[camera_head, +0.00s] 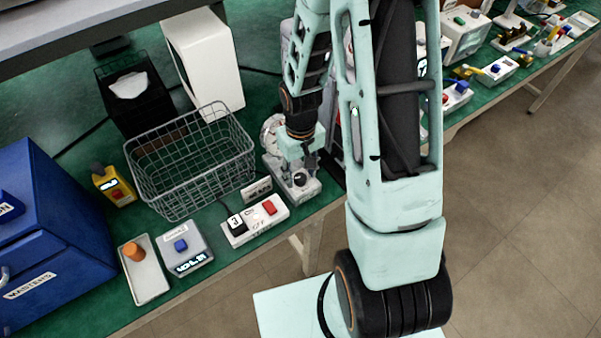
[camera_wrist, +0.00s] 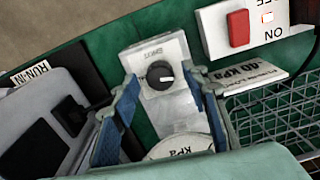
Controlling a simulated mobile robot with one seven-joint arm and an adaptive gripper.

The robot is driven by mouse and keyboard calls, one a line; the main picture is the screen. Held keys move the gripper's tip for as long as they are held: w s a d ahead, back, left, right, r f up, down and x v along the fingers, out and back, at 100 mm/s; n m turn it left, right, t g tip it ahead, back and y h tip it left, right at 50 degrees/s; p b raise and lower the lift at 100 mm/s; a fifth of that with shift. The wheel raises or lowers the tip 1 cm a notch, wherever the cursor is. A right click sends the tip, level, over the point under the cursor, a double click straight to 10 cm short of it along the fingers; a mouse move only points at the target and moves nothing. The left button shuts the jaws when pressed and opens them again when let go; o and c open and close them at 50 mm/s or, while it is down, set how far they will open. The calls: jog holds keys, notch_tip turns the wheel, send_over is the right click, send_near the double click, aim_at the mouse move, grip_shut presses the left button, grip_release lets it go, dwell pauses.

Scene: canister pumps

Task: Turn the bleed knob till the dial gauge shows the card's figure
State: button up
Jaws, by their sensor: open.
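The black round bleed knob (camera_wrist: 160,74) sits on a grey plate of the pump, with a white mark on it pointing right in the wrist view. It also shows in the head view (camera_head: 299,179). My gripper (camera_wrist: 168,88) is open, its two blue-padded fingers apart on either side of the pump's plate, not touching the knob. In the head view my gripper (camera_head: 298,163) is just above and behind the knob. The dial gauge (camera_wrist: 182,146) shows only an edge of its face marked kPa; its needle is hidden. The card (camera_wrist: 246,76) carries a kPa figure, upside down and hard to read.
A wire basket (camera_head: 190,160) is on the left. A RUN-IN labelled unit (camera_wrist: 45,125) is close to one finger. The green bench's front edge is near.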

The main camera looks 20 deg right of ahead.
aim_at(300, 177)
notch_tip(300, 177, up, 12)
jog(key=shift+f, duration=0.15)
dwell(0.3)
dwell(0.4)
